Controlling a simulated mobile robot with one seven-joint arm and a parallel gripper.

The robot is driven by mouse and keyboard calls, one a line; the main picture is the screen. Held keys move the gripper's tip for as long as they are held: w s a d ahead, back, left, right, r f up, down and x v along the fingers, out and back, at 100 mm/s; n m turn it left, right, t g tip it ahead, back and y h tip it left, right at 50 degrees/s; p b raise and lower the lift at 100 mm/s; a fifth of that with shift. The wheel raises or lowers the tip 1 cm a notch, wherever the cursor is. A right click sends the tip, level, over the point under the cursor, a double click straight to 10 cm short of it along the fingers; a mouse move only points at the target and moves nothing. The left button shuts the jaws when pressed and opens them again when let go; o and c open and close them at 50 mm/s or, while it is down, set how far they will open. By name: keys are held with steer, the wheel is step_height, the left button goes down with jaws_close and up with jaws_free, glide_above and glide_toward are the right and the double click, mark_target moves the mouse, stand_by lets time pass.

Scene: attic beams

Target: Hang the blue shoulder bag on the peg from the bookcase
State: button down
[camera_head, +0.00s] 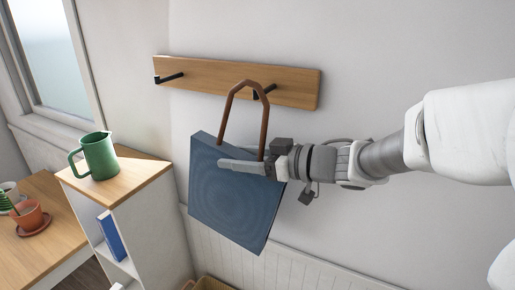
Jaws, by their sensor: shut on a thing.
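The blue shoulder bag (236,202) hangs tilted in front of the wall, with its brown strap (227,110) standing up in a loop above it. My gripper (240,164) reaches in from the right and is shut on the bag near its top edge; one finger lies across the bag's front. The wooden rack (215,76) on the wall has two dark pegs, a left peg (169,78) and a right peg (269,89). The strap's top overlaps the right peg in the picture. I cannot tell whether the peg passes through the loop.
A white bookcase (137,183) with a wooden top stands at left, close to the bag. It bears a green jug (98,156) and holds a blue book (111,235). A wooden table (42,189) with a potted plant (29,215) is further left. The left peg is bare.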

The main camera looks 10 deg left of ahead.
steer(key=shift+w+d+f, duration=0.15)
steer(key=shift+w+d, duration=0.15)
steer(key=shift+w, duration=0.45)
steer(key=shift+w+d+f, duration=0.2)
steer(key=shift+w+d, duration=0.05)
steer(key=shift+w, duration=0.55)
steer(key=shift+w+d+f, duration=0.15)
steer(key=shift+w+d, duration=0.15)
steer(key=shift+w, duration=0.45)
steer(key=shift+f, duration=0.1)
steer(key=shift+c, duration=0.2)
jaws_free()
steer(key=shift+f, duration=0.1)
